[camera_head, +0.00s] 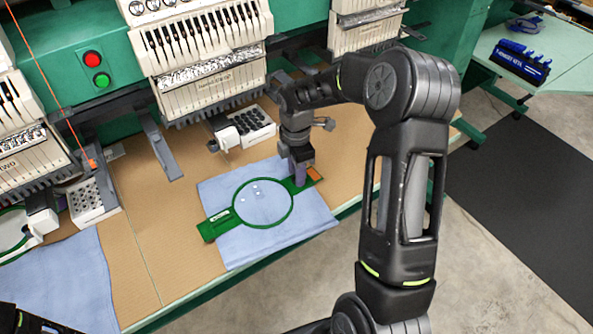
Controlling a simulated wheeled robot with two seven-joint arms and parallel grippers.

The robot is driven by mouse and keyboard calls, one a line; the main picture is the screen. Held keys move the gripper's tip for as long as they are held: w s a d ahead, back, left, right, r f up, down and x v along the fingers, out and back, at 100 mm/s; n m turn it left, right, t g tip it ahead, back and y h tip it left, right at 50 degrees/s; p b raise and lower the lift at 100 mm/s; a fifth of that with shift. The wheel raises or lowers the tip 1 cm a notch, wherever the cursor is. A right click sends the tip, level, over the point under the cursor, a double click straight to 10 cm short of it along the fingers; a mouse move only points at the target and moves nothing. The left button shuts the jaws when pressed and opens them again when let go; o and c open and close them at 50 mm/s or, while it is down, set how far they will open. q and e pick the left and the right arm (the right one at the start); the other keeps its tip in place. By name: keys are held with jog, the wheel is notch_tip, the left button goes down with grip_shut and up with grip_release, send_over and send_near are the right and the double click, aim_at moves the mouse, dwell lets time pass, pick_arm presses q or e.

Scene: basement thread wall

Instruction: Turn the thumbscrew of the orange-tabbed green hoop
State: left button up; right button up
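The green hoop (235,207) lies flat on a light blue cloth (240,253) on the tan table. A green bracket (215,226) is at its left end. The thumbscrew is not visible; the gripper covers that area. My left gripper is not in view.
Embroidery machine heads (205,60) stand behind the hoop, with a white perforated block (250,128) below them. Another green hoop (14,258) shows at the left edge, near a second blue cloth (65,280). A blue rack (522,62) stands on the far right table.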

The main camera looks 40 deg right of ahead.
jog(key=shift+f, duration=0.35)
grip_shut()
dwell(0.4)
